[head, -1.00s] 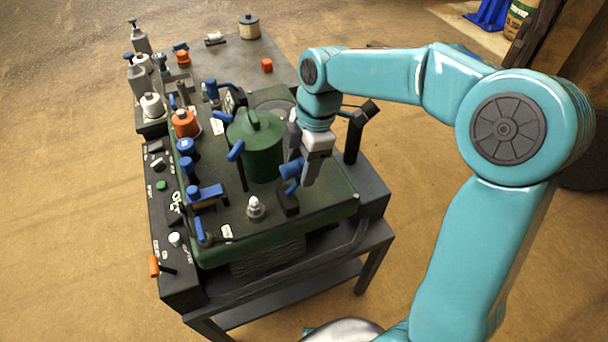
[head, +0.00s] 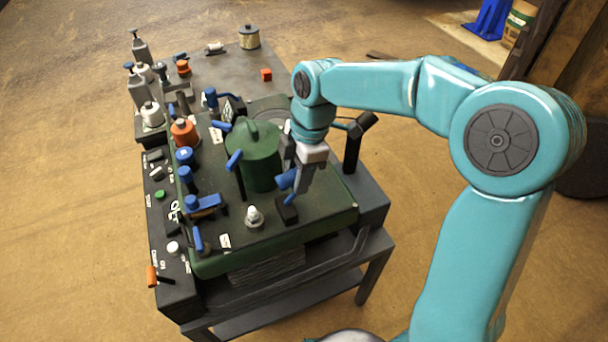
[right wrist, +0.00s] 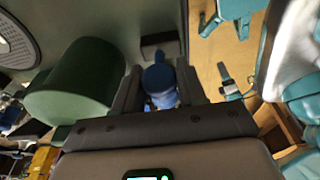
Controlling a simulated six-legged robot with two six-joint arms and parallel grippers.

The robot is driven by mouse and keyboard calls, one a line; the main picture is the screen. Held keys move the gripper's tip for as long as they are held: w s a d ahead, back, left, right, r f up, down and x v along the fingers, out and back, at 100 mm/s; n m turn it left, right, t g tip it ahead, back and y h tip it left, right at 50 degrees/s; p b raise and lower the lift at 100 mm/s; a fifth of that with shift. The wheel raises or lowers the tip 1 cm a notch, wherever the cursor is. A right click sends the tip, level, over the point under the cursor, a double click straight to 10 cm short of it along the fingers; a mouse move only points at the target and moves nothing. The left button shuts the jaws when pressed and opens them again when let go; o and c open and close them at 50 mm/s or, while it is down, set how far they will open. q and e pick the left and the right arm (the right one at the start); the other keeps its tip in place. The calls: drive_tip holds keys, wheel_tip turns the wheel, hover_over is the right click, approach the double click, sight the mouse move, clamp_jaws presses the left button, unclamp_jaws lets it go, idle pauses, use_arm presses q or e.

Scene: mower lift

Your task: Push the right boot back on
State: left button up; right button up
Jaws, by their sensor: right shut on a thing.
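A blue boot (head: 287,180) is at the right side of the green deck, by the dark block (head: 287,209). My right gripper (head: 300,182) reaches down from above and is shut on the boot. In the right wrist view, the blue boot (right wrist: 160,84) is between the two dark fingers, near their tips. The boot's lower end is hidden, so I cannot tell what it touches. A white-topped plug (head: 253,215) stands upright on the deck to the left, apart from the gripper. My left gripper is out of view.
A green cylinder (head: 254,158) stands just left of my right gripper; it is also close in the right wrist view (right wrist: 76,84). A dark post (head: 354,145) rises to the right. Several blue handles and orange knobs line the deck's left side.

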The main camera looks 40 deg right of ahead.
sight(250, 210)
drive_tip(key=shift+w+a+r, duration=0.15)
drive_tip(key=shift+a, duration=0.7)
drive_tip(key=shift+w+a+f+b, duration=0.15)
drive_tip(key=shift+w+a+f, duration=0.25)
drive_tip(key=shift+a, duration=0.95)
drive_tip(key=shift+w+a+f+b, duration=0.2)
drive_tip(key=shift+a+f, duration=0.25)
drive_tip(key=shift+a, duration=0.9)
drive_tip(key=shift+w+a+f+b, duration=0.1)
drive_tip(key=shift+w+a+f, duration=0.35)
drive_tip(key=shift+a, duration=0.9)
drive_tip(key=shift+w+a+f+b, duration=0.1)
drive_tip(key=shift+a+f+b, duration=0.65)
drive_tip(key=shift+f, duration=0.3)
drive_tip(key=o, duration=0.6)
drive_tip(key=shift+w+a, duration=0.1)
drive_tip(key=shift+a, duration=0.05)
drive_tip(key=shift+o, duration=0.2)
